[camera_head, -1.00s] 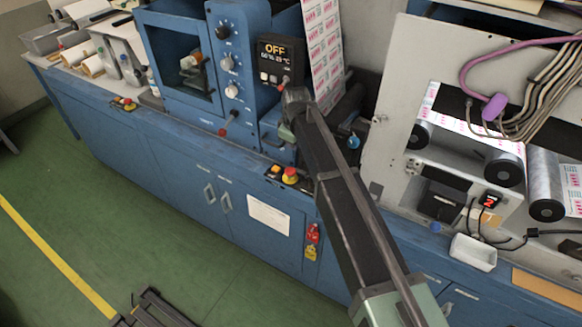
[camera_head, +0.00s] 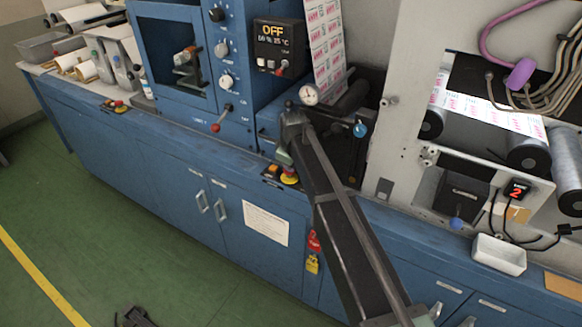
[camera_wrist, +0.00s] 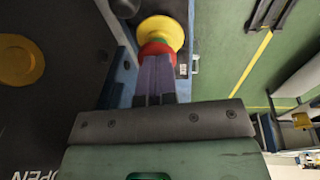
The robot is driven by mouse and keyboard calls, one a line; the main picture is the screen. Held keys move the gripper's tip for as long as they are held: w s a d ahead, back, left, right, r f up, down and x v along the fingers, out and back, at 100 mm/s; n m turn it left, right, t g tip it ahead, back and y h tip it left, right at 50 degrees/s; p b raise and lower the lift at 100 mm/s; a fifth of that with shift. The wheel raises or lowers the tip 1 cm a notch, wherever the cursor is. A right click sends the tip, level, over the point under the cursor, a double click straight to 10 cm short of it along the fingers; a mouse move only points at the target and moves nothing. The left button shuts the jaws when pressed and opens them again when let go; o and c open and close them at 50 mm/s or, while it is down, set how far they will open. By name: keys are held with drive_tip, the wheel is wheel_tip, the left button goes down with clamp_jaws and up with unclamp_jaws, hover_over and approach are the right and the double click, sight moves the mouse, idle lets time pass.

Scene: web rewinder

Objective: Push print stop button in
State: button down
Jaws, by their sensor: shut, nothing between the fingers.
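A red mushroom button on a yellow collar (camera_head: 289,179) sits on a small panel at the front edge of the blue machine in the head view. My gripper (camera_head: 284,163) hangs over it and hides most of the red cap. In the wrist view the red cap (camera_wrist: 157,48) shows in front of the yellow collar (camera_wrist: 160,30). My gripper (camera_wrist: 157,60) is shut and empty, its fingertips overlapping the cap's near side. Whether they touch it, I cannot tell. No label confirms that this is the print stop button.
An orange button (camera_head: 272,170) sits left of the collar. Another red-and-yellow button (camera_head: 118,103) is farther left on the ledge. Padlocks (camera_head: 313,253) hang below.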

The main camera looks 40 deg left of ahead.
drive_tip(key=shift+f, duration=0.15)
wheel_tip(320, 180, down, 2)
drive_tip(key=shift+f+b, duration=0.1)
drive_tip(key=shift+b, duration=1)
drive_tip(key=shift+s+d+r, duration=0.2)
drive_tip(key=shift+r, duration=0.1)
wheel_tip(320, 180, up, 14)
drive_tip(key=s+d+p, duration=0.1)
drive_tip(key=p, duration=1.3)
drive_tip(key=shift+s+d+p, duration=0.2)
drive_tip(key=shift+d+p, duration=0.15)
drive_tip(key=shift+d, duration=0.05)
